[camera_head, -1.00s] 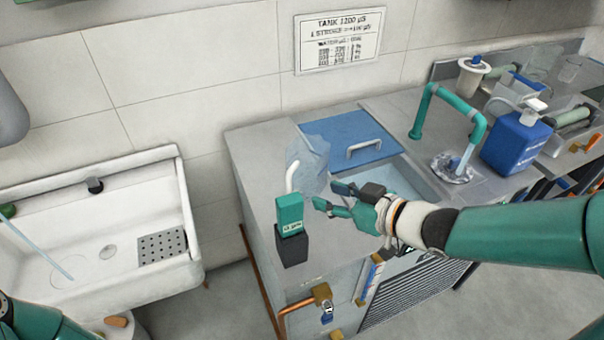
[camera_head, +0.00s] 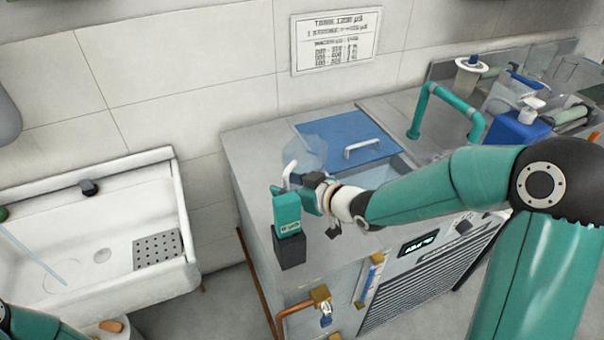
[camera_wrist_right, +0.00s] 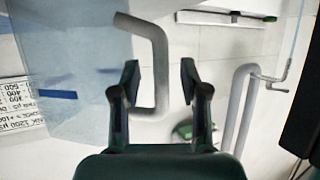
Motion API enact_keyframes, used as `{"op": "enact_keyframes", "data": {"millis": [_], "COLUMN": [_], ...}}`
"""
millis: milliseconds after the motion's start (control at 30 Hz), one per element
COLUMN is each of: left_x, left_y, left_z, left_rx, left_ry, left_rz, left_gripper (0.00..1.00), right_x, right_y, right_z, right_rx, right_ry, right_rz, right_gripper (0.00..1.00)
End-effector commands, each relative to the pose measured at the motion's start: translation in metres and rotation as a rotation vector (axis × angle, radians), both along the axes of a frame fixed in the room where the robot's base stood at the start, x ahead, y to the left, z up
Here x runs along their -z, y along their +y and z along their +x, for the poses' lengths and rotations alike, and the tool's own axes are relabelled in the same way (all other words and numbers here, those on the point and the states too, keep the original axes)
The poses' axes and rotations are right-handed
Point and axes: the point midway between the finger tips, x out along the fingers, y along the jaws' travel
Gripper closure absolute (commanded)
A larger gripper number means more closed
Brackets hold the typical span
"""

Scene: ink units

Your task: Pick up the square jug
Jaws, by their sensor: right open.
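The square jug (camera_head: 308,152) is a clear, bluish container with a pale bent handle (camera_head: 288,174), standing on the grey counter in front of the wall. In the right wrist view, the jug's see-through body (camera_wrist_right: 80,70) fills the left side. Its grey handle (camera_wrist_right: 160,65) shows between my open fingers. My right gripper (camera_head: 312,195) is at the handle side of the jug and partly hides its lower part in the head view. I cannot tell whether the fingers touch the handle. My left gripper is out of view.
A blue lid (camera_head: 340,132) lies behind. A teal tap (camera_head: 424,105) and blue dispenser (camera_head: 512,133) are right. A white sink (camera_head: 105,215) is left.

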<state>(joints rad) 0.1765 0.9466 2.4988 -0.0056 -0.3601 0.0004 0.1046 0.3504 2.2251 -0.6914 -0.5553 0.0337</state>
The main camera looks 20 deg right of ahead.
Motion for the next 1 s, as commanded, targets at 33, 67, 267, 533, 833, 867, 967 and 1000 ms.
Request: {"op": "enact_keyframes", "data": {"millis": [33, 67, 267, 533, 833, 867, 967, 1000], "left_x": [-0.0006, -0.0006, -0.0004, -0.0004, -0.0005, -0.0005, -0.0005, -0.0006], "left_y": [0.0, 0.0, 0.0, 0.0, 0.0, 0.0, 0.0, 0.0], "left_z": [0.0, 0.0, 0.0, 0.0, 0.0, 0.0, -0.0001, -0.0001], "left_rx": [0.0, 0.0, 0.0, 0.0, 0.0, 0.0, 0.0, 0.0], "left_ry": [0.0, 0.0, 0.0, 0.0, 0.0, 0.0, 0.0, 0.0], "left_rz": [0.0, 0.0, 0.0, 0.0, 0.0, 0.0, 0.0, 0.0], "left_gripper": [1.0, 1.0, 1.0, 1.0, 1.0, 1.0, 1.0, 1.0], "right_x": [0.0013, 0.0016, 0.0019, 0.0018, 0.0006, 0.0006, 0.0005, 0.0002], "right_y": [0.0018, 0.0021, 0.0023, 0.0023, 0.0021, 0.0021, 0.002, 0.002], "right_z": [0.0026, 0.0036, 0.0044, 0.004, 0.0044, 0.0044, 0.0043, 0.0044], "right_rx": [-0.001, 0.0, 0.0, 0.0, 0.0, 0.0, 0.0, 0.0], "right_ry": [0.001, 0.0, -0.001, 0.0, -0.004, -0.004, -0.004, -0.004], "right_rz": [0.0, 0.0, 0.0, 0.0, -0.001, -0.001, -0.001, -0.001], "right_gripper": [0.55, 0.55, 0.55, 0.97, 1.0, 1.0, 1.0, 1.0]}}
